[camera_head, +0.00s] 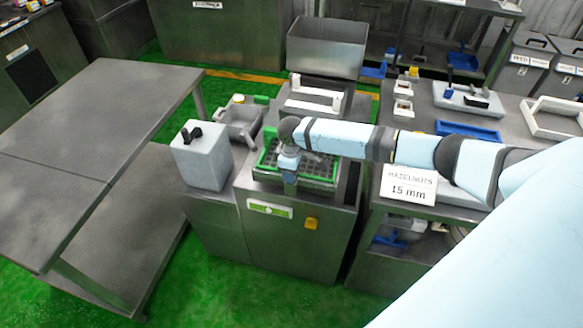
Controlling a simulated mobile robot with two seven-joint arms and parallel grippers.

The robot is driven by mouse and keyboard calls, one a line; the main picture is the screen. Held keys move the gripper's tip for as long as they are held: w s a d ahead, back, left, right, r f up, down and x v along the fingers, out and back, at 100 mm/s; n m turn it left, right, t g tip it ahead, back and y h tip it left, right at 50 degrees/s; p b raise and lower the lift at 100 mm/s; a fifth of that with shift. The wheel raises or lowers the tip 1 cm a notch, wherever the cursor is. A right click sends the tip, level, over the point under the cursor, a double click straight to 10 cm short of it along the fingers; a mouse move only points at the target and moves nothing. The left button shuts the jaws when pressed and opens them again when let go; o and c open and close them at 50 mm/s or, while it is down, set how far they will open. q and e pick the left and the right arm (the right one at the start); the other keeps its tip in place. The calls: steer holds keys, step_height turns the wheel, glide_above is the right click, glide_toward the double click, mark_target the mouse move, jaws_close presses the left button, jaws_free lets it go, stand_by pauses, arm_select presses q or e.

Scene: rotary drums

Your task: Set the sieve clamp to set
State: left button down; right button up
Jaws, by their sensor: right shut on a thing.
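The steel sieve machine (262,228) stands in the middle, with a green-edged sieve (322,172) in its top. My right arm reaches in from the right across it. My left gripper is not in view.
A grey box with a black handle (203,162) stands left of the machine. A sign reading "HAZELNUTS 15 mm" (408,187) stands at the right. A steel hopper (326,47) is behind. A long steel table (85,135) fills the left. An orange knob (311,223) is on the machine front.

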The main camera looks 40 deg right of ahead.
steer(key=shift+r, duration=0.1)
stand_by(0.5)
steer(key=o, duration=0.9)
step_height(320, 180, up, 14)
steer(key=shift+f+b, duration=0.1)
steer(key=shift+b, duration=0.25)
